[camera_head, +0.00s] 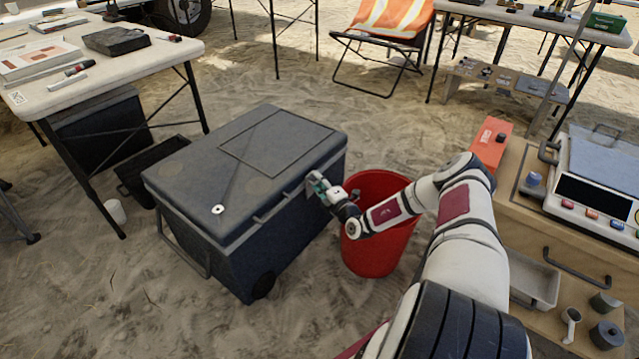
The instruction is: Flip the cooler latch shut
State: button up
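The dark blue-grey cooler (225,260) stands on the sand left of the middle, with its lid (185,180) down. Small light latch-like fittings show along the lid's front seam, one of them a latch (262,218); I cannot tell whether it is open or shut. My gripper (314,182) is at the cooler's front right, close to the lid's edge near its right corner. Whether it touches the cooler, and whether its fingers are open or shut, is too small to tell.
A red bucket (368,258) stands right beside the cooler, under my forearm. A white table (120,70) is at the left, with a black open bin (150,160) below it. A wooden bench (575,255) with a scale (595,185) is at the right. Sand in front is clear.

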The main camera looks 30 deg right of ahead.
jog(key=s, duration=1.2)
jog(key=shift+a+r, duration=0.2)
jog(key=shift+a, duration=0.05)
